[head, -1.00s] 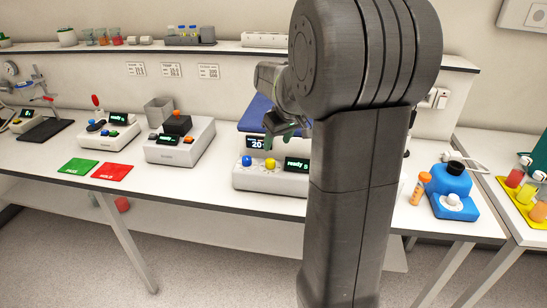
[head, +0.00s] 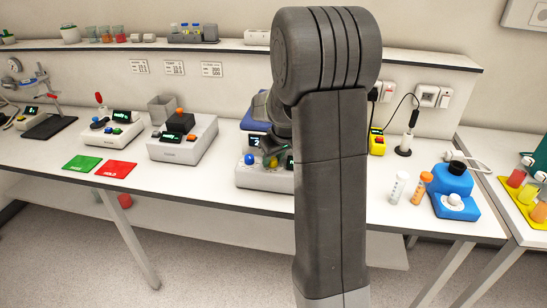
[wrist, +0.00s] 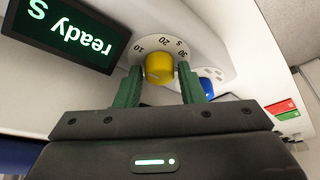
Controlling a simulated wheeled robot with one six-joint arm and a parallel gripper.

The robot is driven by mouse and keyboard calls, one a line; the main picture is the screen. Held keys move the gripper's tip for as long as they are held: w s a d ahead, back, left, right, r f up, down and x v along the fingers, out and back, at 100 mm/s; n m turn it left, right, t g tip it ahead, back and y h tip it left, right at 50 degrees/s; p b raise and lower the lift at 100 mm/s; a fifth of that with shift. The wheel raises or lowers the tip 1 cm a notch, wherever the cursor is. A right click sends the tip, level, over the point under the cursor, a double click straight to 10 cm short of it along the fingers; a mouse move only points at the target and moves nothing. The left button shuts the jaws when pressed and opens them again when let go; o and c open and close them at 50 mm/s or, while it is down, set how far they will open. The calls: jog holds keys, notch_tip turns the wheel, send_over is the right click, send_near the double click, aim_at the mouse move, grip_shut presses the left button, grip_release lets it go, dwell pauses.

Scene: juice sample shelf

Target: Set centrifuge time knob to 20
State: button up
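The white centrifuge (head: 262,182) with a blue lid stands on the bench in the head view, partly hidden behind my arm. In the wrist view its yellow knob (wrist: 158,68) sits on a white dial (wrist: 178,45) marked 10, 20 and 30 s. I cannot make out a pointer mark on the knob. My gripper (wrist: 160,80) is open, its two green fingers on either side of the knob, close to it; contact cannot be told. The dark display (wrist: 68,34) beside the dial reads "ready" and part of another character, upside down.
A blue knob (head: 249,159) is on the centrifuge's front left; it also shows in the wrist view (wrist: 206,88). Tubes (head: 419,188) and a blue device (head: 453,192) stand right.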

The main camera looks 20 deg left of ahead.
jog(key=c, duration=0.5)
jog(key=shift+c, duration=0.2)
jog(key=shift+m, duration=0.4)
jog(key=m+b, duration=0.1)
jog(key=m, duration=0.1)
jog(key=m+t+h+b, duration=0.1)
jog(key=m+b, duration=0.1)
jog(key=m, duration=0.1)
jog(key=shift+s+a+f+t+h, duration=0.1)
jog(key=shift+a+f+t+h, duration=0.1)
jog(key=shift+t+h, duration=0.1)
jog(key=m+h+b, duration=0.1)
jog(key=m+b, duration=0.1)
jog(key=shift+m, duration=0.4)
jog(key=shift+r+m+t+h+b, duration=0.15)
jog(key=shift+m+h+b, duration=0.15)
jog(key=shift+m+b, duration=0.35)
jog(key=shift+m+t+h+b, duration=0.15)
jog(key=shift+m+h+b, duration=0.2)
jog(key=shift+m, duration=0.6)
jog(key=o, duration=1)
jog(key=shift+c, duration=0.2)
